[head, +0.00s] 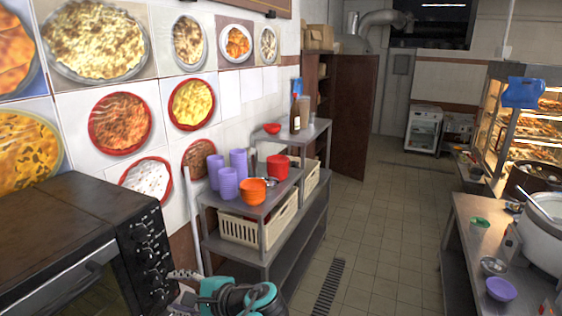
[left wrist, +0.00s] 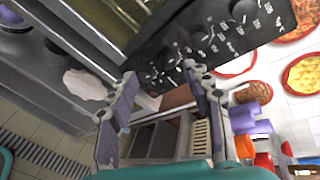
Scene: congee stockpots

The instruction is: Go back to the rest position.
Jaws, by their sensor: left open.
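My left gripper (head: 188,284) shows low in the head view, in front of the black oven's right side and left of the shelf. In the left wrist view its two fingers (left wrist: 160,78) stand apart with nothing between them, so it is open and empty. The oven's knob panel lies just beyond the fingertips in that view. My right gripper is in neither view.
The black oven (head: 62,235) fills the lower left. A white pot (head: 540,245) stands on the right counter. The tiled aisle (head: 385,220) between is clear.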

